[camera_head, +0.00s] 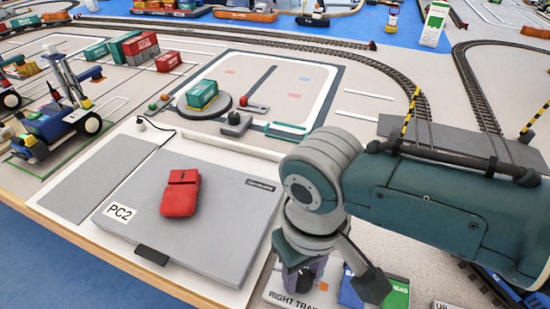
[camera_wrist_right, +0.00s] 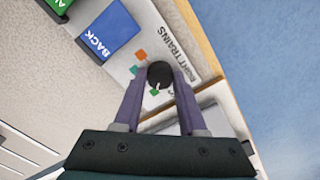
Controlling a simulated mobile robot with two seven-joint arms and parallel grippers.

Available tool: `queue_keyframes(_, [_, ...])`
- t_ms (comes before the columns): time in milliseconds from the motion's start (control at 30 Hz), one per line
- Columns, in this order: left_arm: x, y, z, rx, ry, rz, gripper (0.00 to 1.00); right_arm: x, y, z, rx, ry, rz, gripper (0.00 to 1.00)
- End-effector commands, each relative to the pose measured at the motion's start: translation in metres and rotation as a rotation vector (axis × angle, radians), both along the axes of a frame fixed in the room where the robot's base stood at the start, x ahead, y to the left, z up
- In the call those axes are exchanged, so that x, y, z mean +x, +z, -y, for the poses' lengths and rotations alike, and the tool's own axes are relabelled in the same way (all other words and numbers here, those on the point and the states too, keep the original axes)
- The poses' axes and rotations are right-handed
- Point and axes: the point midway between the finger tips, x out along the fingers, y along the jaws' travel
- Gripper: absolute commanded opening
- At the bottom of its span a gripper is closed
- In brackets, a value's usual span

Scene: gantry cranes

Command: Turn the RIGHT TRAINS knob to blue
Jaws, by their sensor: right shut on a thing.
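The RIGHT TRAINS knob (camera_wrist_right: 160,72) is round and black, on a pale panel (camera_wrist_right: 180,32) lettered RIGHT TRAINS. My right gripper (camera_wrist_right: 159,82) is shut on the knob, with one purple finger on each side of it. A small light pointer mark shows on the knob's lower part in the wrist view. An orange square and a green one show beside the knob; I cannot make out a blue mark. In the head view my right gripper (camera_head: 303,275) reaches down over the panel (camera_head: 282,290), and the knob is hidden. My left gripper is not in view.
A blue BACK button (camera_wrist_right: 108,34) and a green button (camera_head: 396,292) lie close beside the knob panel. Tracks run behind the arm.

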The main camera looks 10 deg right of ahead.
Motion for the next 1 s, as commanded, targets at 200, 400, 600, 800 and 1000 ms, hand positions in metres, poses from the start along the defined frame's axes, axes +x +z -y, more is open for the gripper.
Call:
queue_keyframes(200, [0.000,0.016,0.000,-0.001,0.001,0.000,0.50,-0.001,0.003,-0.001,0.002,-0.207,-0.003,0.00])
queue_keyframes(400, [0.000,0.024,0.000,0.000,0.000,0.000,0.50,0.000,0.002,-0.001,0.002,-0.384,-0.002,0.00])
queue_keyframes(600, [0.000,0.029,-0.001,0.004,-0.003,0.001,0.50,0.000,0.001,-0.001,0.001,-0.526,-0.001,0.00])
queue_keyframes(800, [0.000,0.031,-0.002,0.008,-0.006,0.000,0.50,0.000,0.001,-0.001,0.002,-0.622,0.001,0.00])
queue_keyframes(1000, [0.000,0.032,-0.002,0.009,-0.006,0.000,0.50,0.000,0.000,0.000,-0.001,-0.673,0.001,0.00])
